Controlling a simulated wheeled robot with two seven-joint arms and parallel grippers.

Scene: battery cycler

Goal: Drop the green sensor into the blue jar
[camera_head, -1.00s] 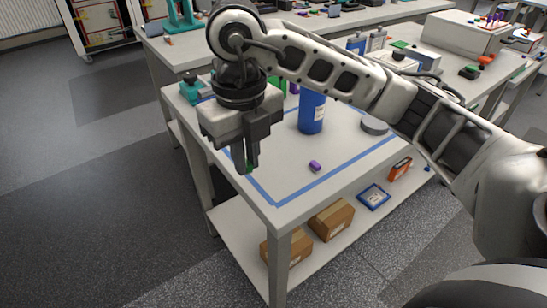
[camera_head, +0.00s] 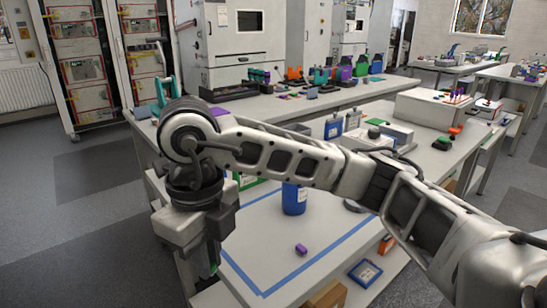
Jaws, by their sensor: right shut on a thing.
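The blue jar (camera_head: 293,199) stands upright on the white table, inside a blue tape outline. It is partly hidden behind my right arm. My right gripper (camera_head: 203,264) points down at the table's left edge, to the left of the jar and nearer to me, clearly apart from it. It is shut on the green sensor (camera_head: 213,269), of which only a little green shows at the fingertips. My left gripper is not in view.
A small purple block (camera_head: 301,248) lies on the table in front of the jar. A grey disc (camera_head: 354,206) lies to the jar's right. The table around the purple block is clear.

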